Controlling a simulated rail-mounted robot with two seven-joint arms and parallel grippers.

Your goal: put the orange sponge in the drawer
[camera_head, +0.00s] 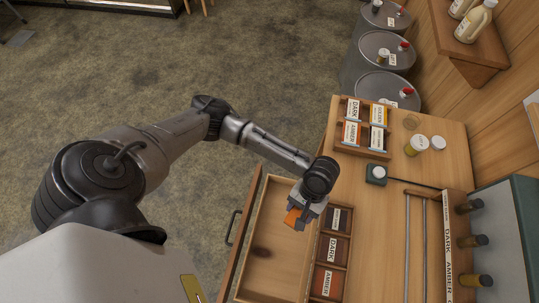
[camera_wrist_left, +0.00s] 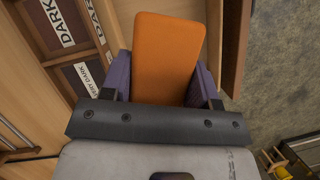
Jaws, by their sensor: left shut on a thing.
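The orange sponge (camera_wrist_left: 166,55) is between the two fingers of my left gripper (camera_wrist_left: 165,80), which is shut on it. In the head view the sponge (camera_head: 293,216) shows as a small orange patch beside my left gripper (camera_head: 303,213), over the far end of the open drawer. The drawer (camera_head: 251,252) is pulled out from the bench, with a wooden inside and a dark handle on its left front. Its visible floor looks empty. The head view does not show clearly how high the sponge is above the drawer floor. My right gripper is not in view.
A labelled compartment box (camera_head: 331,250) stands beside the drawer on the right. A rack of labelled boxes (camera_head: 361,131), small jars (camera_head: 416,145) and a dark green block (camera_head: 376,174) are on the bench. Grey drums (camera_head: 387,51) stand at the back. Open floor lies left.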

